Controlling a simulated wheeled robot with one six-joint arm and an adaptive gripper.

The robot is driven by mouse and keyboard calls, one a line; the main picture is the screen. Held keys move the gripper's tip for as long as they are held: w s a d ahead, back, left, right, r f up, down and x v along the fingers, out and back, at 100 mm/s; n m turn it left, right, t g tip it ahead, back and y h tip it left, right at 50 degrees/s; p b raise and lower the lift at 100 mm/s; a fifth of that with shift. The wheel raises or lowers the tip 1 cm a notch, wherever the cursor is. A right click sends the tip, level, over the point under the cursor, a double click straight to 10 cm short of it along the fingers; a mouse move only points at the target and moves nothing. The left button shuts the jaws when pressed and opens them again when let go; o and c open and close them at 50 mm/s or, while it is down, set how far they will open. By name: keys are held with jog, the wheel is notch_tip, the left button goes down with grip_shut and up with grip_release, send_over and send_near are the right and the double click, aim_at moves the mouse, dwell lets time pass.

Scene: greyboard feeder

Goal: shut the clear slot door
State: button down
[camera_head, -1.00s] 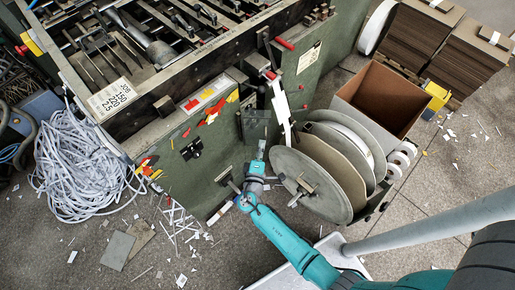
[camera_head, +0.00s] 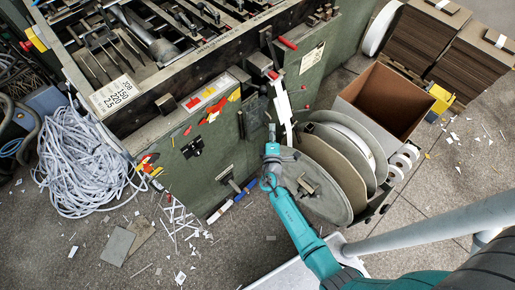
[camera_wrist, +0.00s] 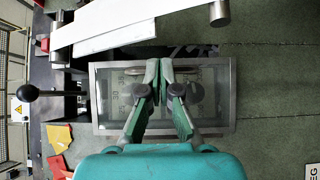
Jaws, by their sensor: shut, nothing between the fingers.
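The clear slot door (camera_wrist: 110,112) is a see-through pane in a metal frame, filling the middle of the wrist view. In the head view the door (camera_head: 251,116) is a small dark pane on the green machine's front, left of the white strip. My gripper (camera_wrist: 164,64) is shut and empty, its fingers in front of the pane and its tips near the frame's upper edge in the picture. In the head view my gripper (camera_head: 271,132) is just right of the door. The fingers hide the pane's middle. I cannot tell whether they touch it or how far it stands open.
A white strip (camera_wrist: 120,25) runs above the door in the wrist view. A black-knobbed lever (camera_wrist: 40,92) stands left of it. Large grey reel discs (camera_head: 313,190) stand right of my arm. A cardboard box (camera_head: 385,98) is behind them. Paper scraps litter the floor.

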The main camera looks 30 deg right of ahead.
jog(key=shift+w+d, duration=0.2)
jog(key=shift+w, duration=0.2)
dwell(0.4)
